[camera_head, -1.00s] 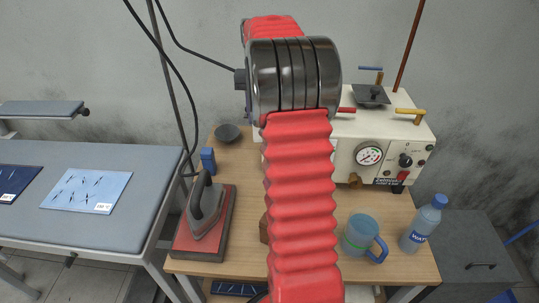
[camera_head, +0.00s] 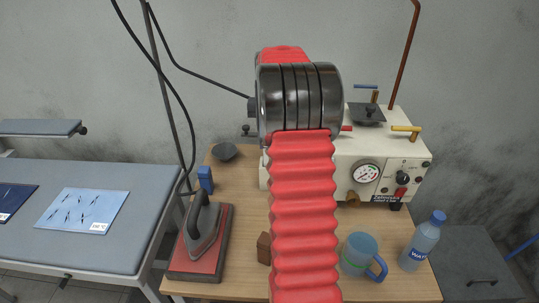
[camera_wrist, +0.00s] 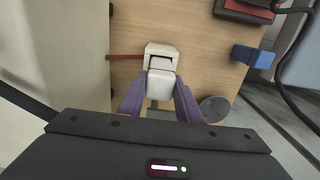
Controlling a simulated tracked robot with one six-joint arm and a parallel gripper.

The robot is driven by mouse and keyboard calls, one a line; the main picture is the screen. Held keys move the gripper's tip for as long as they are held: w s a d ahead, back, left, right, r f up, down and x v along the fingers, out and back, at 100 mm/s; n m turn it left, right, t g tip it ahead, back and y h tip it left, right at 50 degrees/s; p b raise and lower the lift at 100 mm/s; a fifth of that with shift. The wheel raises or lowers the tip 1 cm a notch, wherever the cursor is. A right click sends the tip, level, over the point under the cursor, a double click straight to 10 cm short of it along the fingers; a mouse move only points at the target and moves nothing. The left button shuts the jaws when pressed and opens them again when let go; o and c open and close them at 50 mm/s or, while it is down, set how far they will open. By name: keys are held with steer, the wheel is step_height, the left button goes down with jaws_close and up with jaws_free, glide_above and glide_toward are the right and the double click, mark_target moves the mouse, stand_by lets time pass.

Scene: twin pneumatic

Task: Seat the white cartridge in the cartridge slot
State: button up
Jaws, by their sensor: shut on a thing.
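In the wrist view my gripper (camera_wrist: 160,103) has two purple fingers shut on the sides of the white cartridge (camera_wrist: 160,86). The cartridge's narrower far end points at the cartridge slot, a cream block (camera_wrist: 151,49) with a dark opening, standing on the wooden tabletop. That end overlaps the opening in the picture; I cannot tell whether it is inside or just in front of it. In the head view my red, ribbed arm hides my gripper, the cartridge and the slot.
On the wooden table (camera_head: 237,180) stand an iron (camera_head: 203,235), a blue block (camera_head: 205,180), a dark bowl (camera_head: 224,152), a blue mug (camera_head: 358,254), a bottle (camera_head: 424,240) and a cream boiler with a gauge (camera_head: 345,158). A grey ironing board (camera_head: 120,210) is at left.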

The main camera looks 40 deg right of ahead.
steer(key=shift+f, duration=0.5)
steer(key=shift+f, duration=1.9)
steer(key=shift+f, duration=0.1)
steer(key=o, duration=1.2)
steer(key=shift+c, duration=0.2)
